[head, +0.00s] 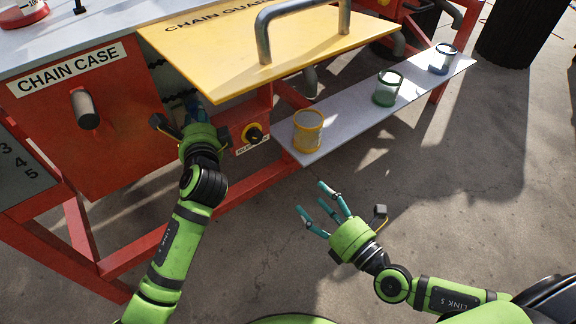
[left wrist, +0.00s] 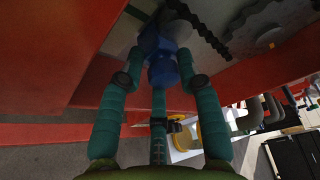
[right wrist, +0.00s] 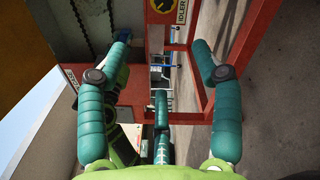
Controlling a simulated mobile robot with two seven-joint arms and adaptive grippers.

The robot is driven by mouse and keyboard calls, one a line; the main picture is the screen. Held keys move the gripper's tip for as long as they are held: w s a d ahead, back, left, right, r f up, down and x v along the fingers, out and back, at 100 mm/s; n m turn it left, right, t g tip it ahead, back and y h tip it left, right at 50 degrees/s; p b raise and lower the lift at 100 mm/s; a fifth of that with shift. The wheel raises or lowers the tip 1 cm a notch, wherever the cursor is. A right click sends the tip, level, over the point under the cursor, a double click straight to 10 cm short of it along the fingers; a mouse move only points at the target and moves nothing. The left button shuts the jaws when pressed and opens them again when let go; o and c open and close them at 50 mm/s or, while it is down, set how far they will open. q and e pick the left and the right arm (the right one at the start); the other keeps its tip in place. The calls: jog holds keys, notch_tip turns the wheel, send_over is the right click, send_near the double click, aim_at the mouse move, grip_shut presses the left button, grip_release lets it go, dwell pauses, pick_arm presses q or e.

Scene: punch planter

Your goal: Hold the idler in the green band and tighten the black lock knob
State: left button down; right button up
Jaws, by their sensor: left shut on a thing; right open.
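My left gripper (head: 195,106) reaches under the yellow chain guard (head: 240,60). In the left wrist view its teal fingers (left wrist: 165,65) close around a blue part (left wrist: 166,45), seemingly the idler's handle, beside a chain (left wrist: 205,30). A black knob on a yellow disc (head: 254,134) sits on the red front, right of my left gripper. A similar yellow-and-black dial (right wrist: 160,4) beside an IDLER label (right wrist: 182,12) shows at the top of the right wrist view. My right gripper (head: 325,205) is open and empty, below and right of the knob. I cannot make out the green band.
A pale shelf (head: 345,118) runs right with a yellow-banded jar (head: 308,131), a green-banded jar (head: 387,88) and a blue-banded jar (head: 443,59). The CHAIN CASE panel (head: 85,130) is left of my left gripper. Open floor (head: 450,190) lies around my right gripper.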

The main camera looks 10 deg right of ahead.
dwell(0.4)
jog(key=n, duration=0.9)
send_near(257, 139)
jog(key=x, duration=0.9)
jog(key=shift+a+r, duration=0.1)
jog(key=shift+r, duration=0.05)
jog(key=c, duration=1.1)
